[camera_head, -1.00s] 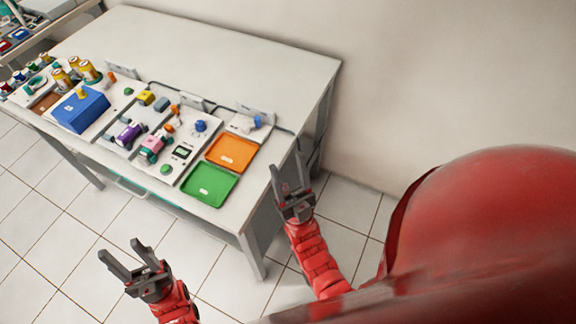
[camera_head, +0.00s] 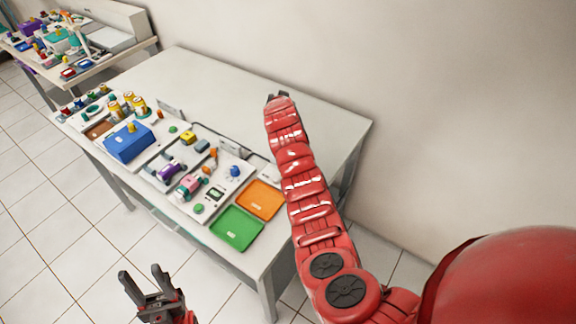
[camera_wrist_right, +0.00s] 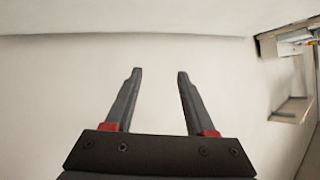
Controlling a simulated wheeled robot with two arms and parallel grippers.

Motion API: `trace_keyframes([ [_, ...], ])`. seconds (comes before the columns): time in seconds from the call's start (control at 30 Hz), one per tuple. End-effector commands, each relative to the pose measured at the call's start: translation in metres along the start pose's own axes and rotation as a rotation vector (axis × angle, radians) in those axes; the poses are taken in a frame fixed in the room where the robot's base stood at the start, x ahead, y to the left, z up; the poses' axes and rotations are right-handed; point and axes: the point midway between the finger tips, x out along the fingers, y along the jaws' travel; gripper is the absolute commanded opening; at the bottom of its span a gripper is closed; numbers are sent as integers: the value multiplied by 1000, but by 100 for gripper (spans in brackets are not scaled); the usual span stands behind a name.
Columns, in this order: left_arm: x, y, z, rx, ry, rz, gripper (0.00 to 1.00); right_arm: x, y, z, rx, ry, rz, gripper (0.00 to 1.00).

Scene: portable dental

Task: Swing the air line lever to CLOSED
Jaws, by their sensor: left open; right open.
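I cannot make out the air line lever for certain. A dark line (camera_head: 238,147) runs along the back of the panels and passes behind my right arm, which covers the panel at its right end. My right gripper is nearly hidden past the end of its arm, above the table (camera_head: 220,80). In the right wrist view the right gripper (camera_wrist_right: 160,72) is open and empty, facing a pale blank surface. My left gripper (camera_head: 141,270) is open and empty, in front of the table's near edge and apart from everything.
A green tray (camera_head: 237,229) and an orange tray (camera_head: 260,199) lie near the table's right end. A blue box (camera_head: 128,142), a blue knob (camera_head: 235,171) and several small parts crowd the panels. The table's rear is clear. Another loaded table (camera_head: 110,50) stands at the far left.

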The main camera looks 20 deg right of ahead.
Motion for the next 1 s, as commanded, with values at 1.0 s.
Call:
trace_keyframes([
  [1.0,25,-1,-4,0,0,0,50,-177,43,74,616,-895,685,55],
])
